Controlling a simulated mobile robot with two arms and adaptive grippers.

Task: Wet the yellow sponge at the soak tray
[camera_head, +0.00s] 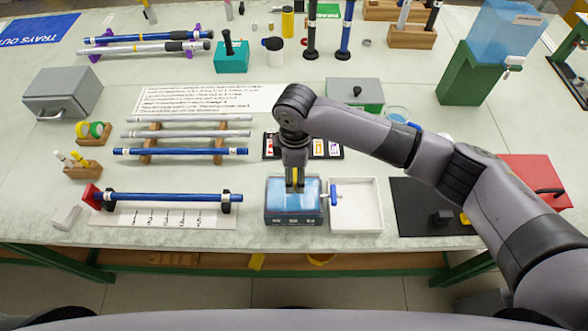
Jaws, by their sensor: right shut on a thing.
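My right gripper (294,188) points straight down over a dark-sided tray with a light blue, water-like top (308,213), which looks like the soak tray. The gripper is shut on a small yellow thing, seemingly the yellow sponge (295,176), mostly hidden between the fingers. Its lower end is at or just above the blue surface; I cannot tell whether it touches. My left gripper is not in view.
A blue tap-like handle (334,194) sits between the blue tray and an empty white tray (367,205). A blue rod (170,197) lies on supports at left. Behind it, more rods rest on a wooden rack (148,145). A black mat (412,200) lies right.

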